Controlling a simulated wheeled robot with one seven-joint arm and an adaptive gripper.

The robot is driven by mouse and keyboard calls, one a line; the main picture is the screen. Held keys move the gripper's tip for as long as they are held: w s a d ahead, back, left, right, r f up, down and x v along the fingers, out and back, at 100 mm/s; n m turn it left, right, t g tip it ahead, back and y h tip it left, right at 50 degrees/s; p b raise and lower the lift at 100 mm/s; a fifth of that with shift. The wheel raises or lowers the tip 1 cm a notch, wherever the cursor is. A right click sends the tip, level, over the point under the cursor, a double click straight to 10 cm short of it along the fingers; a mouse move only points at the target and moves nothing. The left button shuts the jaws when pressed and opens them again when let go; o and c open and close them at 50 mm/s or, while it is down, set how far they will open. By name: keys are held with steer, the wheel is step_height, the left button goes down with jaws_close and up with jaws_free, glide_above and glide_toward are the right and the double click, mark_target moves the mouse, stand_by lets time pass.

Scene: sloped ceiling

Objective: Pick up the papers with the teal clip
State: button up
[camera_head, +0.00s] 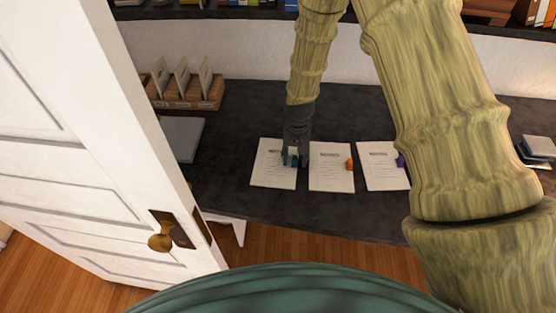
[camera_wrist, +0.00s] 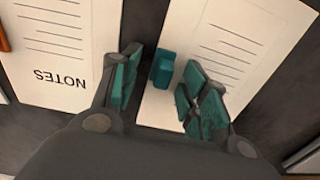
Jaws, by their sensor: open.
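The papers with the teal clip (camera_head: 268,172) lie flat at the left of a row of three paper stacks on the dark desk. In the wrist view these papers (camera_wrist: 245,45) show at the upper right, with the teal clip (camera_wrist: 163,69) on their left edge. My gripper (camera_head: 293,158) is over their right side in the head view and hides the clip there. In the wrist view my gripper (camera_wrist: 160,90) is open, with its teal finger pads on either side of the clip. Whether the pads touch it I cannot tell.
Papers with an orange clip (camera_head: 328,172) lie close to the right, and papers with a purple clip (camera_head: 380,168) lie beyond. A wooden file holder (camera_head: 190,103) and a grey flat item (camera_head: 182,138) are at the left. A white door (camera_head: 100,140) stands at the front left.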

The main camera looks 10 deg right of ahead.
steer(key=shift+f, duration=0.1)
jaws_close()
stand_by(0.4)
steer(key=shift+r+b, duration=0.95)
steer(key=shift+r, duration=0.6)
steer(key=s+b, duration=0.1)
steer(key=s, duration=0.4)
steer(key=s+a+r+b, duration=0.1)
steer(key=s+b, duration=0.1)
steer(key=s, duration=0.3)
steer(key=s+a+r+b, duration=0.1)
steer(key=s, duration=0.4)
steer(key=shift+s+a, duration=0.2)
steer(key=shift+s, duration=0.2)
